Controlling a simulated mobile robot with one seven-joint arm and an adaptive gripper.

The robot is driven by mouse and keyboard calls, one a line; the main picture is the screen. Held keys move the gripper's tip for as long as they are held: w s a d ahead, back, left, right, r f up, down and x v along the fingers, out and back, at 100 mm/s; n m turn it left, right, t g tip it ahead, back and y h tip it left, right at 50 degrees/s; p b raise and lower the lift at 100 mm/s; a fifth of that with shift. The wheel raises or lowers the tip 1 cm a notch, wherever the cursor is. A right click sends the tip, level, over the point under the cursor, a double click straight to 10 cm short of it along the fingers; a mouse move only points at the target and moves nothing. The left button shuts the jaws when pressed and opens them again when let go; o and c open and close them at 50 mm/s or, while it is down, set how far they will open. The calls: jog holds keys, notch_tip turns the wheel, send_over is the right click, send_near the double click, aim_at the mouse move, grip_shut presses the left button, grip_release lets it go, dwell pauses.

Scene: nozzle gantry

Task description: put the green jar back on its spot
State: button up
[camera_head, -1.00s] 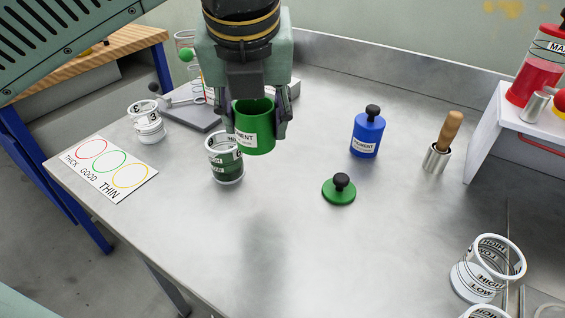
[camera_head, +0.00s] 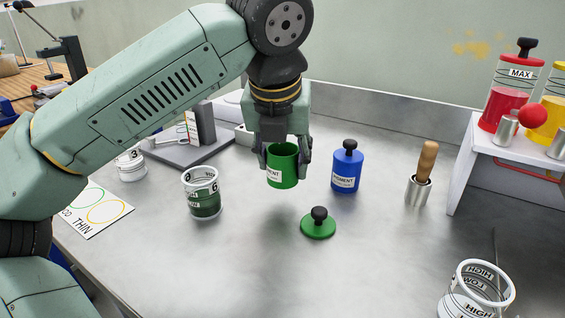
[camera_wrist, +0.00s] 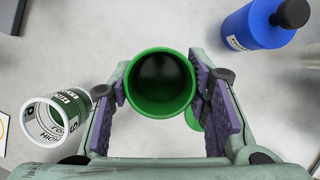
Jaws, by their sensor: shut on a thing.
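My gripper (camera_head: 284,165) is shut on the green jar (camera_head: 283,172), one finger on each side of it. The jar is upright, lidless and held above the table, left of the blue jar. In the wrist view the jar (camera_wrist: 160,88) shows its open mouth and a dark inside; its contents cannot be told. Its green lid (camera_head: 318,224) with a black knob lies on the table in front, to the right of the jar. In the wrist view the lid is mostly hidden behind the jar and the right finger. No marked spot for the jar is clear to see.
The blue jar (camera_head: 347,168) stands close to the right of my gripper. A cup with green contents (camera_head: 202,195) stands to the left. The front middle is clear.

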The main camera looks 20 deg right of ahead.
aim_at(282, 149)
jog(key=shift+w+d+f, duration=0.1)
jog(key=shift+w+d, duration=0.2)
jog(key=shift+w, duration=0.45)
jog(key=shift+w+d, duration=0.25)
jog(key=shift+w, duration=0.45)
jog(key=shift+w+f, duration=0.1)
jog(key=shift+f, duration=1.7)
jog(key=shift+f, duration=0.15)
jog(key=o, duration=1.1)
jog(key=shift+o, duration=0.2)
jog(key=shift+r+p, duration=0.3)
jog(key=shift+p, duration=0.1)
jog(key=v, duration=1.1)
jog(key=shift+s+r, duration=0.25)
jog(key=shift+r, duration=0.1)
